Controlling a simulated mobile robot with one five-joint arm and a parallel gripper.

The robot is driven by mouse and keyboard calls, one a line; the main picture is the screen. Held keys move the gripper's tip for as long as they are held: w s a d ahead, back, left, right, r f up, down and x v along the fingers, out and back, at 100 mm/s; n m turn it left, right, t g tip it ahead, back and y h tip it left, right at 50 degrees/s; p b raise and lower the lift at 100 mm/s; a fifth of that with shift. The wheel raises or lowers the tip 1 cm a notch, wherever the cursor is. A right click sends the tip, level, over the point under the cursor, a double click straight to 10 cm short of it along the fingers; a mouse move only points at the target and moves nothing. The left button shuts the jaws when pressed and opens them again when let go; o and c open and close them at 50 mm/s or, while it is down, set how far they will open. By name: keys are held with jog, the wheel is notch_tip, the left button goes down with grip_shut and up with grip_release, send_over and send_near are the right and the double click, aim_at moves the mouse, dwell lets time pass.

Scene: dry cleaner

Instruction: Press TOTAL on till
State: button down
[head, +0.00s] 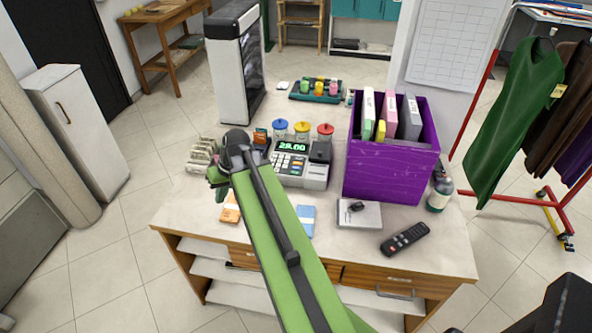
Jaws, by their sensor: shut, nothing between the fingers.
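The till (316,177) is a small light-grey register with a keypad and a lit green display that reads about 29.00. It stands on the counter, just right of my arm's far end. The labels on its keys are too small to read, so I cannot pick out TOTAL. My green arm crosses the counter and covers the area left of the till. My gripper (217,180) shows at the arm's far end, left of the till and apart from the keypad. It is shut and empty, and partly hidden by the arm.
Jars with blue, yellow and red lids (302,131) stand behind the till. A purple box (390,176) of folders stands to its right. A white-and-black machine (236,62) is behind. Orange and blue pads, a remote (405,239) and a bottle (439,194) lie or stand near the front.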

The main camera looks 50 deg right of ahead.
jog(key=s+d+r+m+t+p, duration=0.1)
jog(key=d+r+m+t, duration=0.1)
jog(key=d, duration=0.7)
jog(key=s+d+r+m+t, duration=0.1)
jog(key=s+d+r+t, duration=0.15)
jog(key=d, duration=0.65)
notch_tip(320, 180, up, 3)
jog(key=m+t+h, duration=0.2)
send_over(297, 173)
jog(key=shift+s+r+g+p, duration=0.1)
jog(key=shift+r+g+p, duration=0.15)
jog(key=shift+p, duration=0.1)
jog(key=shift+f, duration=0.15)
notch_tip(297, 173, down, 9)
jog(key=b, duration=0.9)
jog(key=shift+r, duration=0.2)
jog(key=shift+f, duration=0.15)
jog(key=shift+f+b, duration=0.3)
jog(key=shift+b, duration=0.05)
